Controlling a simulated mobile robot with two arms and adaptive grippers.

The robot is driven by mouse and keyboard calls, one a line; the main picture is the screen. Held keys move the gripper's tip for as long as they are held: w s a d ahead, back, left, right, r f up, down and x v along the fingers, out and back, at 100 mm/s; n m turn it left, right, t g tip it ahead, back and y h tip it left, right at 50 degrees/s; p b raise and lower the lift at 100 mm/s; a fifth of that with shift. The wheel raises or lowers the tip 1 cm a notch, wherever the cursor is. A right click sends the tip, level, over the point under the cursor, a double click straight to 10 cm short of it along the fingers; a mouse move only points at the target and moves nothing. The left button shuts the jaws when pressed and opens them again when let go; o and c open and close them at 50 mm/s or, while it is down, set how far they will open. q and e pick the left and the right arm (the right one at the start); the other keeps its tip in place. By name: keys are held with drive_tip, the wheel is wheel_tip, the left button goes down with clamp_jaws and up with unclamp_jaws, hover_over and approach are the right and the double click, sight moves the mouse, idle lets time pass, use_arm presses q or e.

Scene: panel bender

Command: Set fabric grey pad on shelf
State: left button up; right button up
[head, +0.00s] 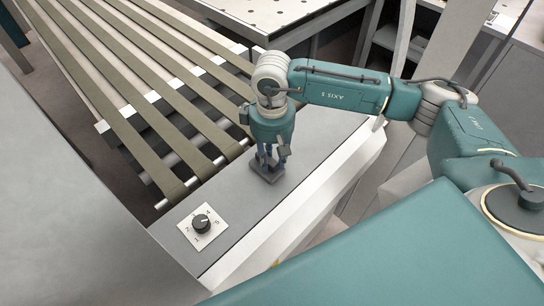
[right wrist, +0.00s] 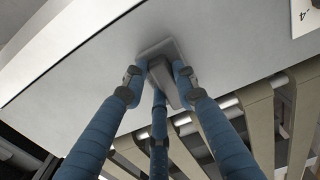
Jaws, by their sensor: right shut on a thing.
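The grey pad (head: 264,174) is a small dark grey piece at the fingertips of my right gripper (head: 268,157), over the grey top of a long white-edged ledge (head: 240,205), which may be the shelf. In the right wrist view the blue fingers of the right gripper (right wrist: 158,75) close around the pad (right wrist: 158,48), partly hiding it. The pad sits on or just above the ledge surface; I cannot tell if it touches. My left gripper is not in view.
A dial on a white plate (head: 203,225) is fixed to the near end of the ledge. A conveyor of olive belts (head: 150,90) runs along the left side of the ledge. A perforated metal table (head: 290,18) stands behind. The ledge top is otherwise clear.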

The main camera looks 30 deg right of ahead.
sight(272, 159)
drive_tip(key=shift+f, duration=0.15)
drive_tip(key=o, duration=1)
drive_tip(key=shift+r, duration=0.3)
drive_tip(key=shift+w+r, duration=0.1)
drive_tip(key=shift+r, duration=0.1)
wheel_tip(272, 159, up, 12)
drive_tip(key=b, duration=0.4)
drive_tip(key=shift+f+b, duration=0.25)
drive_tip(key=shift+b, duration=0.15)
